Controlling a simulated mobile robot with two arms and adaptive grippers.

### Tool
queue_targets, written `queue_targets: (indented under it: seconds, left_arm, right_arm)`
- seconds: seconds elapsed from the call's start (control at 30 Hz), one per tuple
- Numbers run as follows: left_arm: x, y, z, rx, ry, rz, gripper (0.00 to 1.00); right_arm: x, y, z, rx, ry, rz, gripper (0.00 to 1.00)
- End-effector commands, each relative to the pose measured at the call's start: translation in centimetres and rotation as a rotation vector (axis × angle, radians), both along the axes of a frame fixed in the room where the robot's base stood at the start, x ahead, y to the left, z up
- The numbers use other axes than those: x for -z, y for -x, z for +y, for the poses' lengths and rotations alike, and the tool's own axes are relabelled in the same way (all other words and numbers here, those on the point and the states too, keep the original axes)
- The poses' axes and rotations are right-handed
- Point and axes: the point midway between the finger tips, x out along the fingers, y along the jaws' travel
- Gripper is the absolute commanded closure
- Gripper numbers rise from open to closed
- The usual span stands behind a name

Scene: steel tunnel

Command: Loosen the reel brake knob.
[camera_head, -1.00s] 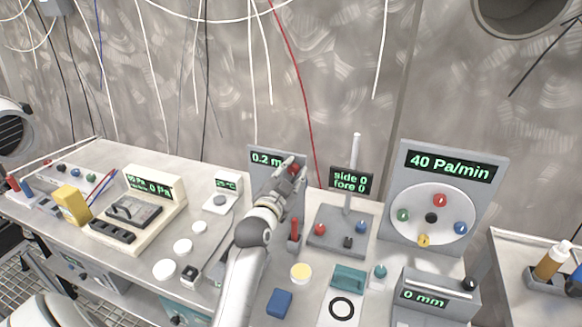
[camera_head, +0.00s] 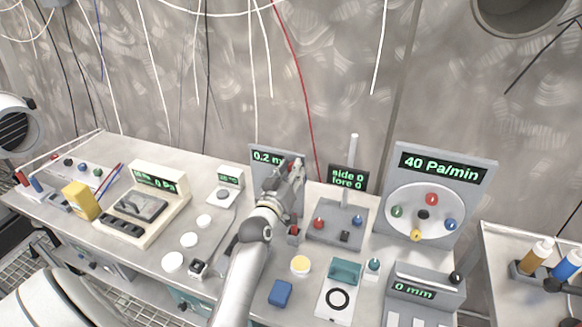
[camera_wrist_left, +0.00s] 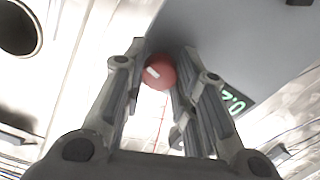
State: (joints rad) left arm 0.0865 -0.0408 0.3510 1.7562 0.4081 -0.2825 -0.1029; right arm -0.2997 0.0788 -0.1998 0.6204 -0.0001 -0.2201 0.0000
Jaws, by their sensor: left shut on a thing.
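A red round knob with a white mark (camera_wrist_left: 158,72) sits on a grey panel with a green "0.2" display (camera_wrist_left: 232,101). The same panel stands at the back of the bench in the head view (camera_head: 262,150), and my gripper hides much of it. My left gripper (camera_head: 288,172) is in front of the panel, its fingers pointing at it. In the left wrist view the fingers (camera_wrist_left: 163,62) are on either side of the red knob and shut on it. My right gripper is in neither view.
A red lever (camera_head: 293,232) stands just below my left gripper. To the right are a box with a white post (camera_head: 337,222) and a "40 Pa/min" panel (camera_head: 445,170). A blue block (camera_head: 280,293) and a yellow-topped disc (camera_head: 300,264) lie in front.

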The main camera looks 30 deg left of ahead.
Motion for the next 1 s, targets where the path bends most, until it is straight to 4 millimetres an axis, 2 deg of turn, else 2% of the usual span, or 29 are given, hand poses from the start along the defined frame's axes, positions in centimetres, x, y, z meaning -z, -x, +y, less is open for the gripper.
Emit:
queue_targets:
  seconds: [0.3, 1.0]
  left_arm:
    - [-0.1, 0.0, 0.0, 0.001, 0.292, -0.068, 0.97]
    - [-0.1, 0.0, 0.0, -0.001, 0.939, -0.226, 0.97]
  right_arm:
    - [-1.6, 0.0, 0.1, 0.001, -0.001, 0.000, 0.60]
    - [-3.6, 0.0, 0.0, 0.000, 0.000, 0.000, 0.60]
